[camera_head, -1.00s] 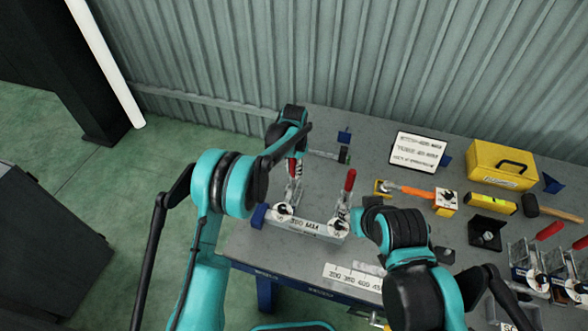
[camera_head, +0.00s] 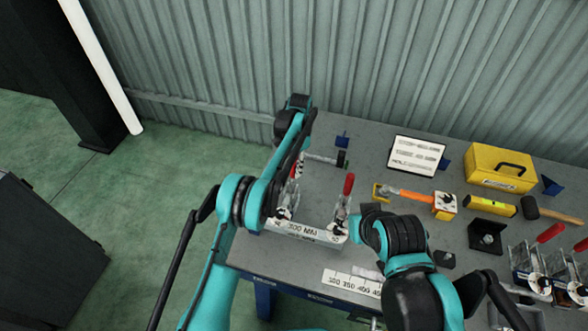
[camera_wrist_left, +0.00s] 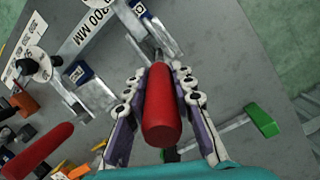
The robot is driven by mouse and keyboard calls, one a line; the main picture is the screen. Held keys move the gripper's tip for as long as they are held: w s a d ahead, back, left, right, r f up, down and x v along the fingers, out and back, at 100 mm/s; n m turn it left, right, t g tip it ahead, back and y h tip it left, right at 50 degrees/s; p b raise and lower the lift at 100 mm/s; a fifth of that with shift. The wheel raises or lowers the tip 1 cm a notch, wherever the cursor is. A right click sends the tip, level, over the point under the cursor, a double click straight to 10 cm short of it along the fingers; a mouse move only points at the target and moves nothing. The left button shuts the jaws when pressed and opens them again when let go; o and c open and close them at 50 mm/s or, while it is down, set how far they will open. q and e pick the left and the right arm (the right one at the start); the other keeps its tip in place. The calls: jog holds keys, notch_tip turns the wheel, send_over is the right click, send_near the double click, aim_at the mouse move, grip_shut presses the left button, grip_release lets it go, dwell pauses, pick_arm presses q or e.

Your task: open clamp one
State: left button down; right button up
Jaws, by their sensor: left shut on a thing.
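In the head view, a bar marked 300 MM (camera_head: 304,232) lies on the grey bench with a toggle clamp near each end. The left clamp (camera_head: 285,208) is partly hidden by my left arm. My left gripper (camera_wrist_left: 160,85) is shut on its red handle (camera_wrist_left: 162,120), with a finger along each side in the left wrist view. The right clamp's red handle (camera_head: 348,184) stands upright and free. It also shows at the lower left in the left wrist view (camera_wrist_left: 38,150). My right arm is just right of the bar; its fingertips are hidden, so its opening cannot be told.
A ruler plate (camera_head: 352,281) lies at the bench's front edge.

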aim_at(295, 153)
pick_arm(q)
jog(key=c, duration=1.3)
grip_release()
jog(key=shift+s, duration=0.1)
jog(key=shift+r, duration=0.1)
jog(key=shift+v, duration=3.65)
